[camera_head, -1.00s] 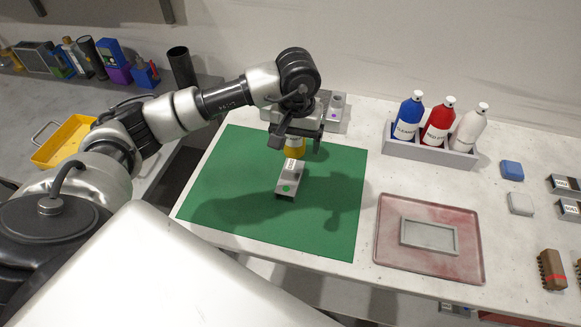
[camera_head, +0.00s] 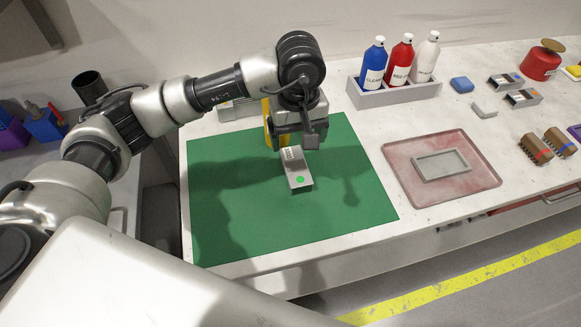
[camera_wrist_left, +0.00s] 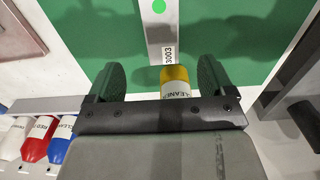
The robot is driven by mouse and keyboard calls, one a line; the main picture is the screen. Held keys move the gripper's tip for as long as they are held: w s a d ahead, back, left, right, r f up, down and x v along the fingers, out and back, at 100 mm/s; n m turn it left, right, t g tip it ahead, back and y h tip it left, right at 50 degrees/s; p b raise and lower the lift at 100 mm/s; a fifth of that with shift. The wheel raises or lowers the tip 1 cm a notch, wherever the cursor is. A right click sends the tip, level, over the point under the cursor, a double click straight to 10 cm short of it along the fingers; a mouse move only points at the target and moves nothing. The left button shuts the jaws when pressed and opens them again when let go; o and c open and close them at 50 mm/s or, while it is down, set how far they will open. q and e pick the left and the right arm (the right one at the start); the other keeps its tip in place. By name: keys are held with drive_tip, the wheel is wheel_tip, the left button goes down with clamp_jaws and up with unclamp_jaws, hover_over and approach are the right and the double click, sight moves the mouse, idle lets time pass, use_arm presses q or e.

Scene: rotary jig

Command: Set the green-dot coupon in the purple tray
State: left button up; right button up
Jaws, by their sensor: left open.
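The green-dot coupon (camera_head: 297,169) is a grey metal bar on the green mat, with a green dot near its front end and a printed label at the other. A purple thing (camera_head: 575,132), perhaps the purple tray, is cut off at the right edge of the head view. My right gripper is not in view.
A yellow labelled object (camera_wrist_left: 175,81) shows close to the fingers. A reddish tray (camera_head: 403,162) holding a grey frame lies right of the mat (camera_head: 350,205). A caddy (camera_head: 395,95) of bottles stands behind. Small blocks and brown ribbed parts (camera_head: 535,148) lie further right.

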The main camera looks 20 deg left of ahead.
sight(296, 167)
use_arm(q)
wheel_tip(296, 167, down, 3)
drive_tip(key=shift+d+r, duration=0.1)
drive_tip(key=shift+f, duration=0.35)
drive_tip(key=f, duration=0.1)
drive_tip(key=f+p, duration=0.1)
drive_tip(key=f, duration=0.1)
drive_tip(key=f+p, duration=0.1)
drive_tip(key=shift+s+f, duration=0.25)
drive_tip(key=shift+f, duration=0.5)
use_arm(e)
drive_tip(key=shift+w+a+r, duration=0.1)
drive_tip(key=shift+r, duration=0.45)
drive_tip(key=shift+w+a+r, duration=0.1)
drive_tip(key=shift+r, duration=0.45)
use_arm(q)
drive_tip(key=shift+c, duration=0.5)
drive_tip(key=c, duration=1.1)
drive_tip(key=shift+o, duration=0.2)
drive_tip(key=shift+r, duration=0.1)
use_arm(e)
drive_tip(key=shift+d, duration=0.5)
use_arm(q)
drive_tip(key=shift+r, duration=0.1)
